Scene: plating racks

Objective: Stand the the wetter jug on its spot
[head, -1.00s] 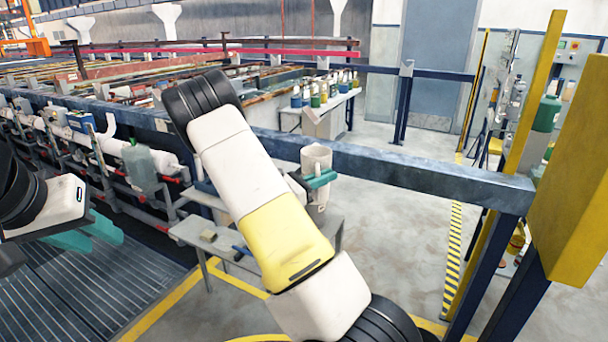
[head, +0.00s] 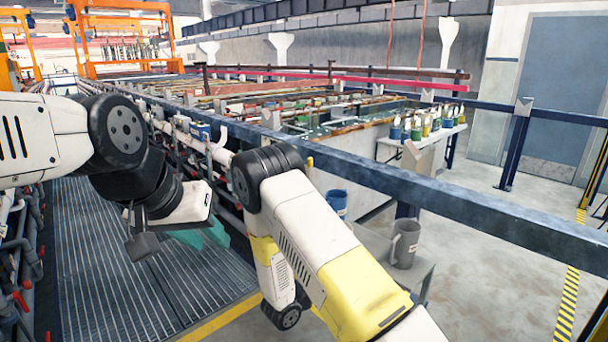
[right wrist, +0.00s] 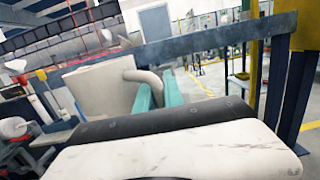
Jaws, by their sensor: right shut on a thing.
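A cream jug (right wrist: 100,88) with a curved handle fills the left middle of the right wrist view. My right gripper (right wrist: 158,98) has its teal fingers at the handle and is shut on it. In the head view this jug and my right gripper are hidden behind my right arm or out of frame. A grey jug (head: 404,243) with a handle and a small label stands on a low grey table right of that arm. My left gripper (head: 204,236) has its teal fingers apart and holds nothing visible, above the grating.
A blue container (head: 336,204) stands behind the low table (head: 365,240). A long blue-grey rail (head: 450,205) crosses in front of the tanks. Several coloured bottles (head: 425,125) stand on a far bench. The floor at the right (head: 490,290) is clear.

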